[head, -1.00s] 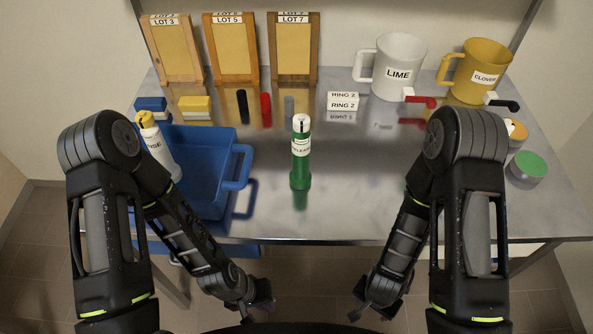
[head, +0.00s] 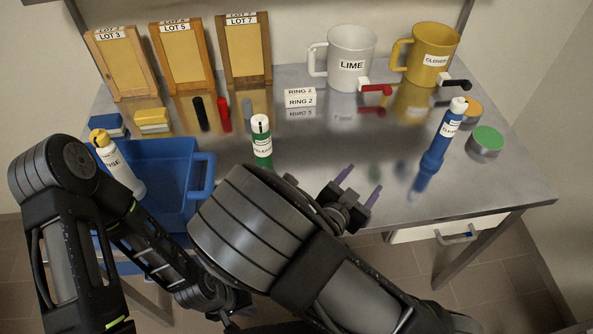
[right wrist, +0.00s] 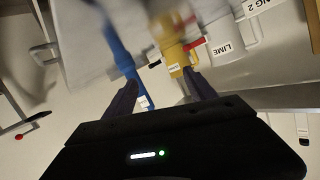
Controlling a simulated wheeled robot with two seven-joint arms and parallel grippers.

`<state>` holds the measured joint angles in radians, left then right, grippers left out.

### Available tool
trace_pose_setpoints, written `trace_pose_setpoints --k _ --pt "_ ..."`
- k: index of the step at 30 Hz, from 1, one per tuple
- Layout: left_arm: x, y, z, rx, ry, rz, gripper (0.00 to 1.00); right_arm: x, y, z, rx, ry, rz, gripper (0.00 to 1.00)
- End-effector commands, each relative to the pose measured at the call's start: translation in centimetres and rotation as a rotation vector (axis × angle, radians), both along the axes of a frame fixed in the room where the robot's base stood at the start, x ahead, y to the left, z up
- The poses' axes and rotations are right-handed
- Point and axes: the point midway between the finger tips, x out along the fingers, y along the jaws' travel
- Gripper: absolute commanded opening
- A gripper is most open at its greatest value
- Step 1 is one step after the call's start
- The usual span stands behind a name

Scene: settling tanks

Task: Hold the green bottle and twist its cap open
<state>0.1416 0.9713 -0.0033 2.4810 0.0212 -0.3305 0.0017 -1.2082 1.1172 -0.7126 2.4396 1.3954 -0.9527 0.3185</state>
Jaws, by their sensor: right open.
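The green bottle (head: 262,143) with a white cap (head: 260,123) stands upright on the steel table in the head view; my right arm hides its lower part. My right gripper (head: 358,192) is open and empty, to the right of the bottle at the table's front edge. Its two fingers also show in the right wrist view (right wrist: 163,88). My left gripper (head: 226,309) is low in front of the table, mostly hidden by my right arm, so its jaws cannot be made out.
A blue bottle (head: 438,138) stands at the right, near a green-topped tin (head: 486,140). A blue tub (head: 204,178) and a yellow-capped white bottle (head: 118,165) are at the left. Mugs labelled LIME (head: 347,50) and CLOVER (head: 432,48) stand at the back.

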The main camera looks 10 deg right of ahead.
Motion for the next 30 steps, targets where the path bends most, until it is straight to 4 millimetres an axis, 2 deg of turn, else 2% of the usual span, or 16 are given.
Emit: trace_pose_setpoints --k 1,6,9,12,15,18,30 --pt "0.0 0.0 0.0 0.000 0.000 0.000 0.00 0.9 3.2 0.9 -0.038 -0.010 0.096 0.65" --pt "0.0 0.0 0.0 0.000 0.000 0.000 0.00 2.0 13.0 3.8 -0.174 -0.055 0.374 0.65" --pt "0.0 0.0 0.0 0.000 0.000 0.000 0.00 1.7 17.5 5.1 -0.238 -0.086 0.494 0.65" --pt "0.0 0.0 0.0 0.000 0.000 0.000 0.00 1.1 20.6 6.0 -0.285 -0.111 0.576 0.65" --pt "0.0 0.0 0.0 0.000 0.000 0.000 0.00 0.7 22.4 6.5 -0.311 -0.127 0.622 0.65" --pt "0.0 0.0 0.0 0.000 0.000 0.000 0.00 0.5 23.1 6.6 -0.322 -0.133 0.640 0.65" --pt "0.0 0.0 0.0 0.000 0.000 0.000 0.00 0.8 23.0 6.6 -0.321 -0.134 0.638 0.65"
